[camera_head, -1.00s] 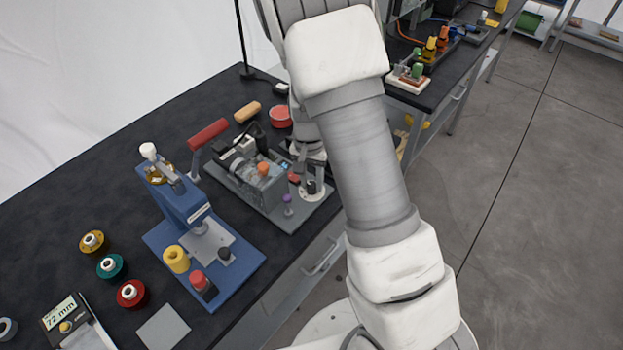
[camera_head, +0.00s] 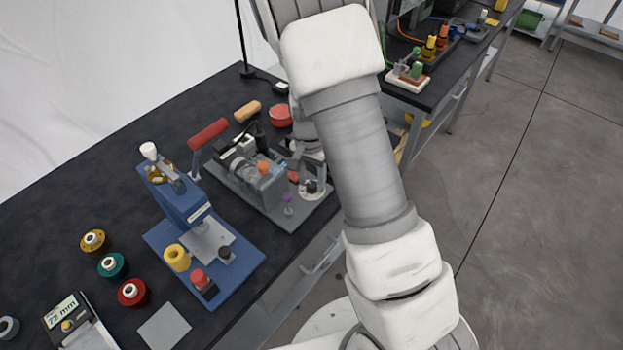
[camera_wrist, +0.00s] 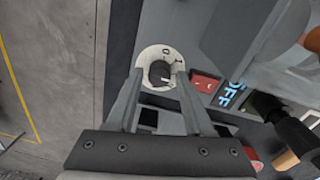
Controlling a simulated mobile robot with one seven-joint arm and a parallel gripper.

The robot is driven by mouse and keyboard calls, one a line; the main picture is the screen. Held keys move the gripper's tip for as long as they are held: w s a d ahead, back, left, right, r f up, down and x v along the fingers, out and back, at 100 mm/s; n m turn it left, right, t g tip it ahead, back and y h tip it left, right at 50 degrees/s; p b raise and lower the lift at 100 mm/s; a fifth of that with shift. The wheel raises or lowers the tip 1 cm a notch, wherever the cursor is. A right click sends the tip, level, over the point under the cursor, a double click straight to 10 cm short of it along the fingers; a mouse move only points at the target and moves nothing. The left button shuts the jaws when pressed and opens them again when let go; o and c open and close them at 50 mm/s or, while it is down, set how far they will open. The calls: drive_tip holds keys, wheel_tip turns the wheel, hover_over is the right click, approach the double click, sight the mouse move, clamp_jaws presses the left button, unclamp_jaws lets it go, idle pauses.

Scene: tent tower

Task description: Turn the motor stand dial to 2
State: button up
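The motor stand (camera_head: 254,190) is a grey unit on the black bench, with a clear cover and an orange knob. Its dial (camera_head: 311,187) is a dark knob on a pale round plate at the stand's right corner. In the wrist view the dial (camera_wrist: 160,73) shows the marks 0 and 1; other marks are hidden or unreadable. My gripper (camera_wrist: 159,76) is open, with one finger on each side of the dial knob. I cannot tell whether the fingers touch it. In the head view my gripper (camera_head: 311,178) is at the dial, partly behind my arm.
A red rocker switch (camera_wrist: 205,82) and a blue display reading OFF (camera_wrist: 228,95) sit beside the dial. A blue press (camera_head: 190,205) and several spools are to the left. Open floor lies right of the bench.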

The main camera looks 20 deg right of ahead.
sight(309, 183)
drive_tip(key=shift+o, duration=0.7)
wheel_tip(309, 183, up, 17)
drive_tip(key=p, duration=0.1)
drive_tip(key=shift+w+a+r, duration=0.2)
drive_tip(key=shift+a, duration=0.05)
drive_tip(key=s+r+n+t, duration=0.3)
drive_tip(key=s+r, duration=0.3)
drive_tip(key=s, duration=0.4)
drive_tip(key=s+r+n+t, duration=0.2)
drive_tip(key=s+r+n, duration=0.3)
drive_tip(key=s, duration=0.6)
drive_tip(key=shift+d+r+n+t, duration=0.3)
drive_tip(key=shift+r+t, duration=0.1)
drive_tip(key=shift+r, duration=0.35)
drive_tip(key=shift+a, duration=0.1)
